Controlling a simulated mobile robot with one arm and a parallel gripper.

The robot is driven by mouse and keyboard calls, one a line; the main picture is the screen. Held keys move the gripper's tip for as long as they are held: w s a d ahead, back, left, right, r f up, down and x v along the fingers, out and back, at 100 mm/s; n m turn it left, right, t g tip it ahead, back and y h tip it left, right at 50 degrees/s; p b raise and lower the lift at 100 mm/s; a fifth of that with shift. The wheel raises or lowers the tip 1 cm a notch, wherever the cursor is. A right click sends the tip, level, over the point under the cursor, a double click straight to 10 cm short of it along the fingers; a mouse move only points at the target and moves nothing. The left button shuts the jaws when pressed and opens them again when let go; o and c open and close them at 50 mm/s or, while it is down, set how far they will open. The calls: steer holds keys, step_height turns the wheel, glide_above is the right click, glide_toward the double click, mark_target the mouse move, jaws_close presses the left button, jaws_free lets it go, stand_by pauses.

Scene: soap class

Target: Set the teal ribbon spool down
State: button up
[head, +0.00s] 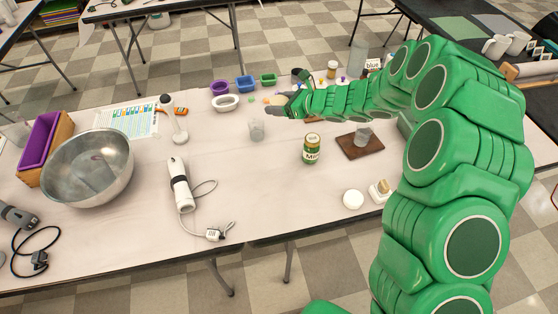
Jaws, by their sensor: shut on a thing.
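My green arm reaches in from the right over the white table (240,215). My gripper (279,111) is small and dark grey at the far end of the arm, over the far middle part of the table. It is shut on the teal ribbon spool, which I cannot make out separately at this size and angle. Whether the spool touches the table cannot be told.
Behind are a white bowl (225,103) and purple (220,88), blue and green containers. The front middle is clear.

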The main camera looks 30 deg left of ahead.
step_height(320, 180, up, 2)
steer(key=shift+r, duration=0.15)
steer(key=shift+d+r, duration=0.15)
steer(key=shift+d, duration=0.05)
steer(key=shift+s+d+f, duration=0.1)
steer(key=shift+d+f, duration=0.15)
steer(key=shift+d, duration=0.55)
steer(key=s+d+f+m+t, duration=0.1)
steer(key=s+d, duration=0.3)
steer(key=r, duration=0.1)
glide_above(279, 174)
steer(key=shift+n+g, duration=0.3)
steer(key=shift+f, duration=8.65)
steer(key=shift+f, duration=0.1)
steer(key=o, duration=1)
